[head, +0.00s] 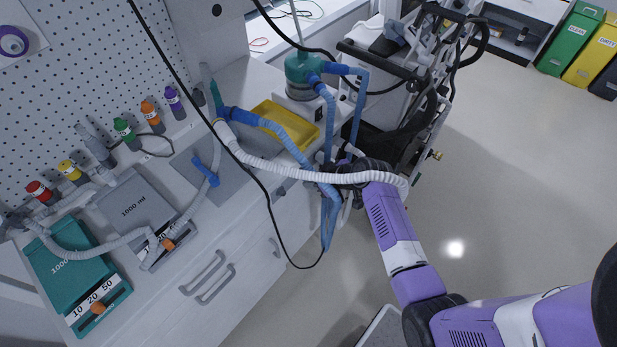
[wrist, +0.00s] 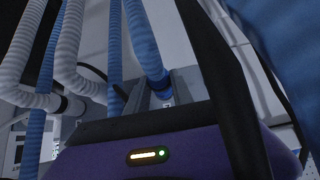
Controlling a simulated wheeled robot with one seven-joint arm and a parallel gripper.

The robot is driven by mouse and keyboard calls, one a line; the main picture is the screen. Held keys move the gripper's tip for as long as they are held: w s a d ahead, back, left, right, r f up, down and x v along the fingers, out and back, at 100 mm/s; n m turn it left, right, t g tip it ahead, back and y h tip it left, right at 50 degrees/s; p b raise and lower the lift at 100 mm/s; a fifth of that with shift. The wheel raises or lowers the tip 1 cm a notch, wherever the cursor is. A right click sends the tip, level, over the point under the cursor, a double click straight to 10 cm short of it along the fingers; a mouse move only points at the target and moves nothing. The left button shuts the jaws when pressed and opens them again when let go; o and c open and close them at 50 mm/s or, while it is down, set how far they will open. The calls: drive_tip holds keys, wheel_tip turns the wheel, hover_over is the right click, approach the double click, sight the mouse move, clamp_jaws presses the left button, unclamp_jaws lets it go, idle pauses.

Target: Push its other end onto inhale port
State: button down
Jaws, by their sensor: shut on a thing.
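My gripper (head: 345,173) is at the ventilator's near side, mostly hidden by hoses. In the wrist view its grey fingers (wrist: 180,85) are shut on the blue cuff end (wrist: 157,83) of a blue corrugated hose (wrist: 142,38). Blue hoses (head: 285,132) also run over the counter in the head view. A white corrugated hose (head: 270,168) arches from the counter across my gripper. The ventilator (head: 385,92) stands beyond the counter's end. White hoses (wrist: 75,45) with dark cuffs hang at left in the wrist view. I cannot tell which fitting is the inhale port.
A teal-topped humidifier (head: 302,70) and a yellow tray (head: 285,122) stand on the counter (head: 235,82). A black cable (head: 262,190) hangs across the counter front and close before the wrist camera. Floor (head: 500,190) at right is clear. Bins (head: 570,40) stand far right.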

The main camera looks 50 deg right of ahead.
drive_tip(key=shift+s+d+p, duration=0.1)
drive_tip(key=shift+s+p, duration=0.4)
drive_tip(key=shift+s, duration=1.85)
